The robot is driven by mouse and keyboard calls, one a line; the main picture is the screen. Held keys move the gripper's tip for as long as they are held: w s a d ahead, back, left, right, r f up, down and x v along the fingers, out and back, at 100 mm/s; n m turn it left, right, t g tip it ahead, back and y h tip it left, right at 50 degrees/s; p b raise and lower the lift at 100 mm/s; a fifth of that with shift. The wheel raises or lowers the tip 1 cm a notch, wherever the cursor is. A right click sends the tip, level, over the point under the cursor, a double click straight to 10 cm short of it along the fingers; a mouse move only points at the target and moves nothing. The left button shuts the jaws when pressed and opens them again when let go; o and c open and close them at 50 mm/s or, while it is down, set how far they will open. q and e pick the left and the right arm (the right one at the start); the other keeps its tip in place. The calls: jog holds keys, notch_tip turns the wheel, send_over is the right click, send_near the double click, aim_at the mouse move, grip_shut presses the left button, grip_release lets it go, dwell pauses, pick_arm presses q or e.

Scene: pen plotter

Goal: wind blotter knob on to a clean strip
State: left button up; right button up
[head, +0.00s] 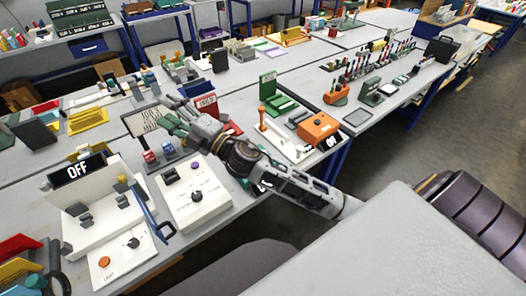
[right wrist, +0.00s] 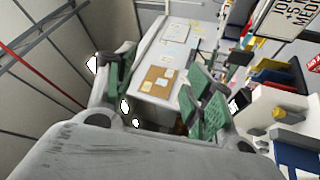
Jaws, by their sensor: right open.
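I cannot tell for sure which part is the blotter knob or where its strip lies. A white box (head: 182,214) at the table's front edge has a purple knob (head: 196,166) and a small dark knob (head: 196,195) on top. Left of it a white machine (head: 92,229) has a dark knob (head: 133,242) on its front panel and a black OFF sign. My right gripper (head: 172,118) reaches from the right over the table, above and behind the white box. In the right wrist view its green-padded fingers (right wrist: 158,95) stand apart with nothing between them. My left gripper is not in view.
A red and blue block pair on a dark stand (head: 160,154) is close to my right gripper. An orange box (head: 319,128) stands to its right. A blue lever (head: 151,208) rises between the white machine and box. Racks and tools crowd the tables behind.

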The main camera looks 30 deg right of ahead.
jog(key=s+a+r+n+g+y, duration=0.1)
jog(key=s+a+n+g+y, duration=0.1)
jog(key=a+n+g+y, duration=0.6)
jog(key=s+f+n+g+h, duration=0.3)
jog(key=f+n+g, duration=0.4)
jog(key=n, duration=0.6)
jog(key=d+f+n+g+h, duration=0.35)
jog(key=d+f+h, duration=0.25)
jog(key=d+f, duration=0.25)
jog(key=w+d+h, duration=0.3)
jog(key=d+h, duration=0.7)
jog(key=d, duration=1.6)
jog(key=shift+d+f, duration=0.15)
jog(key=shift+f, duration=0.1)
